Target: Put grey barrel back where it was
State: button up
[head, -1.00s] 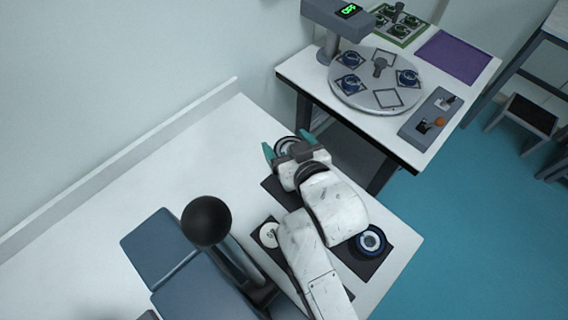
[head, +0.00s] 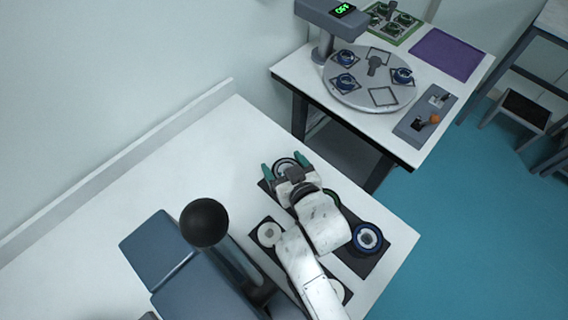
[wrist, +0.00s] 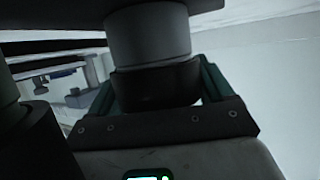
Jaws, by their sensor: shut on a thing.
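The grey barrel (wrist: 148,35) fills the upper middle of the wrist view, with a dark band around its lower part. My gripper (wrist: 158,85) is shut on it, with one green finger on each side. In the head view my gripper (head: 284,165) is at the far end of a dark mat (head: 354,262) on the near white table. The barrel's round end (head: 284,161) shows between the fingers. Whether the barrel touches the mat or hangs just above it, I cannot tell.
A blue-ringed part (head: 367,238) stands at the mat's right end. A white round part (head: 269,234) sits on a second dark mat. A green-rimmed part (head: 332,197) is partly hidden by my arm. A turntable (head: 384,97) with several blue parts stands on the far table.

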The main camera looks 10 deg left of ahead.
jog(key=o, duration=1.1)
jog(key=shift+s+r, duration=0.1)
jog(key=v, duration=1.2)
jog(key=shift+b, duration=0.4)
